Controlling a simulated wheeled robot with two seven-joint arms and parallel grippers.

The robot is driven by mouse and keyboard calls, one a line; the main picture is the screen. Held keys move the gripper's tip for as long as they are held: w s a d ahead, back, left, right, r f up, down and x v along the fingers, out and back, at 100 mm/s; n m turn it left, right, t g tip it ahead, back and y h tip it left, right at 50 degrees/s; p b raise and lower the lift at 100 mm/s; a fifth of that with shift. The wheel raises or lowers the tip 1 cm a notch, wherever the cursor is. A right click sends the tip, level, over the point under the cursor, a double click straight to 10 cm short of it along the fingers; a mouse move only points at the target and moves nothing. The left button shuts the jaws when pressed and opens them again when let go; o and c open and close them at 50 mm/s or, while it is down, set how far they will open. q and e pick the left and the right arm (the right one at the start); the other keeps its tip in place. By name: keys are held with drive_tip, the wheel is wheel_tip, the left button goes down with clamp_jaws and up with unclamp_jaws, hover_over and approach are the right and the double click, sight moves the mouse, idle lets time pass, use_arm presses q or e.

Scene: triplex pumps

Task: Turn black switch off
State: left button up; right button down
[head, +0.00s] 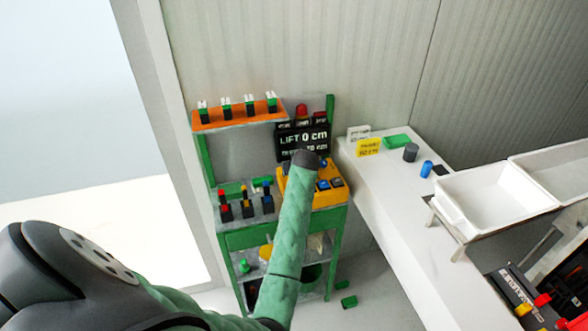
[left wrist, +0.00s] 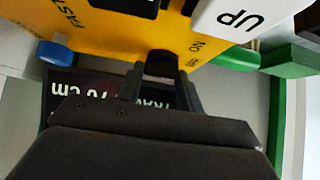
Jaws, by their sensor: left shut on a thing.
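The yellow control box (head: 325,196) stands on the green bench, and it fills the upper part of the left wrist view (left wrist: 110,38). My left arm reaches over it in the head view, with its dark end (head: 306,160) at the box's back left. In the left wrist view, my left gripper (left wrist: 160,82) has its two fingers on either side of the black switch (left wrist: 162,62), near an upside-down "ON" label. The gripper is shut on this switch, which is partly hidden between the fingers. The switch's exact position cannot be told. My right gripper is in neither view.
A black "LIFT 0 cm" display (head: 303,140) stands behind the box. A white "UP" button (left wrist: 240,18) and a blue knob (left wrist: 53,52) are close to the gripper. Small levers (head: 246,205) stand left of the box. A white counter (head: 400,205) with trays is at right.

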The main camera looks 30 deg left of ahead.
use_arm(q)
drive_tip(key=shift+w+r, duration=0.1)
drive_tip(key=shift+r, duration=0.1)
drive_tip(key=o, duration=0.7)
drive_tip(key=shift+f, duration=0.1)
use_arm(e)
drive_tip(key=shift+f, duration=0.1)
use_arm(q)
drive_tip(key=shift+s+d+b, duration=0.2)
drive_tip(key=shift+s+b, duration=0.05)
drive_tip(key=shift+b, duration=0.1)
drive_tip(key=b+v, duration=0.2)
drive_tip(key=v, duration=0.3)
drive_tip(key=shift+b+v, duration=0.5)
drive_tip(key=shift+v, duration=0.4)
drive_tip(key=shift+d+r, duration=0.1)
drive_tip(key=shift+r, duration=0.3)
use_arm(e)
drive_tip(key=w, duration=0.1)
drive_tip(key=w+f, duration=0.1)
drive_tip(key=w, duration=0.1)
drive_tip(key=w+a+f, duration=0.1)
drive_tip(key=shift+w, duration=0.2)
